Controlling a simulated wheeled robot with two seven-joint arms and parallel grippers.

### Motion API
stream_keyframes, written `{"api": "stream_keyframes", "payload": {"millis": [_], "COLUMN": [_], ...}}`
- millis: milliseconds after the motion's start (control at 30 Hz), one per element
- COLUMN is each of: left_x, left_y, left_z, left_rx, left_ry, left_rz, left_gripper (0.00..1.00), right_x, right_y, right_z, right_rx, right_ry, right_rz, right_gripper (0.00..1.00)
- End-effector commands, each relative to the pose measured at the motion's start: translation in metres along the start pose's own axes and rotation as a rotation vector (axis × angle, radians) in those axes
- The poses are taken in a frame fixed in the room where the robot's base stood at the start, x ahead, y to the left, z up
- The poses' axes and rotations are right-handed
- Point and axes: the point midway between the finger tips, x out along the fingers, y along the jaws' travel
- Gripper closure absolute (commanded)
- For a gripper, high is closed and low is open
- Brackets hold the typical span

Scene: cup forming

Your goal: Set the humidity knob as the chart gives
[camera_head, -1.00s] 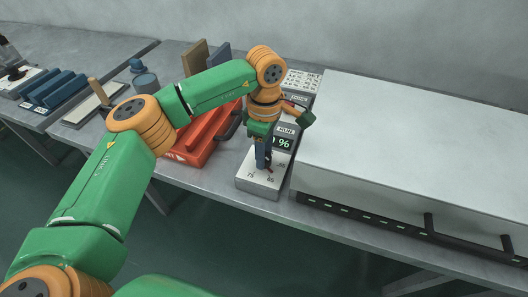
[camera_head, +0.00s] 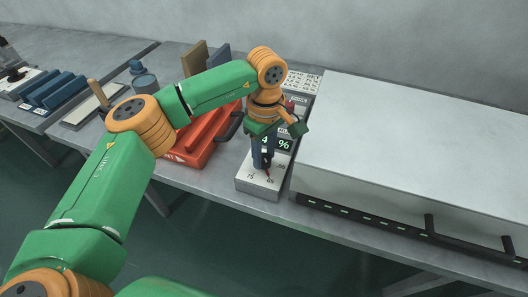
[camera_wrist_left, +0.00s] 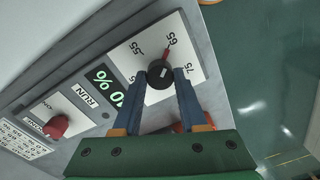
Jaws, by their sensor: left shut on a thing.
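The humidity knob (camera_wrist_left: 159,76) is a round black knob with a red pointer, on a white dial plate (camera_wrist_left: 190,62) marked 55, 65 and 75. In the left wrist view its pointer points at about the 65 mark. My left gripper (camera_wrist_left: 163,82) is shut on the knob, with a blue finger on each side. The green percent display (camera_wrist_left: 107,86) is partly covered by a finger. My right gripper is out of view.
A red button (camera_wrist_left: 56,126) and a RUN label (camera_wrist_left: 86,98) sit on the same panel. A large white box (camera_head: 410,150) stands close on the right. The table's front edge is near.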

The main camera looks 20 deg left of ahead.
Motion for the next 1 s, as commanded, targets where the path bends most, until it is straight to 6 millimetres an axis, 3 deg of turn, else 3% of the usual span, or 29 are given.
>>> {"api": "stream_keyframes", "payload": {"millis": [167, 200, 300, 600, 900, 1000], "left_x": [-0.001, -0.001, -0.001, -0.003, -0.062, -0.070], "left_y": [0.001, 0.001, 0.000, 0.001, 0.001, 0.001], "left_z": [0.000, 0.000, 0.000, 0.000, 0.000, 0.000], "left_rx": [-0.001, -0.001, -0.002, -0.002, -0.002, -0.002], "left_ry": [0.000, 0.000, 0.000, 0.000, 0.001, 0.001], "left_rz": [0.003, 0.003, 0.002, 0.002, 0.004, 0.002], "left_gripper": [1.00, 0.50, 0.28, 0.28, 0.28, 0.28], "right_x": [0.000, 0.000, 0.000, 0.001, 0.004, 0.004], "right_y": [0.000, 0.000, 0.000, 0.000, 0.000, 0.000], "right_z": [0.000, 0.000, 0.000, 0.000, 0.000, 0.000], "right_rx": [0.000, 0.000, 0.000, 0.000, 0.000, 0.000], "right_ry": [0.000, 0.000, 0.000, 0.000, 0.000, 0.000], "right_rz": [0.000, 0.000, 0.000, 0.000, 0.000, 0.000], "right_gripper": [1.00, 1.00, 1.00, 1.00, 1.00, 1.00]}}
